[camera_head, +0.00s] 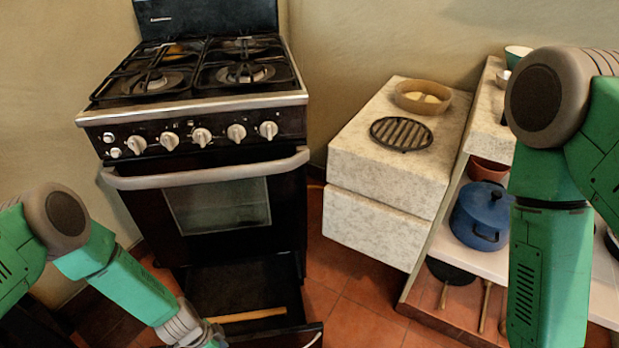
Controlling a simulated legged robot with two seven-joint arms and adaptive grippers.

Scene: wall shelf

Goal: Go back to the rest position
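My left arm comes in from the lower left and reaches down to the open bottom drawer of the stove. Only the top of my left gripper (211,338) shows at the bottom edge, beside the drawer; its fingertips are not visible, so I cannot tell whether it holds anything. My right arm hangs down at the right side, in front of the shelf. My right gripper is below the picture. The drawer (240,282) is pulled out, with a long wooden piece (250,314) lying across it.
The black stove (206,129) has its oven door shut. A pale stone counter (375,185) to its right bears a dark round grate (401,134) and a tan bowl (422,97). A blue pot (481,215) stands on the low shelf. Tiled floor (350,290) lies open between drawer and shelf.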

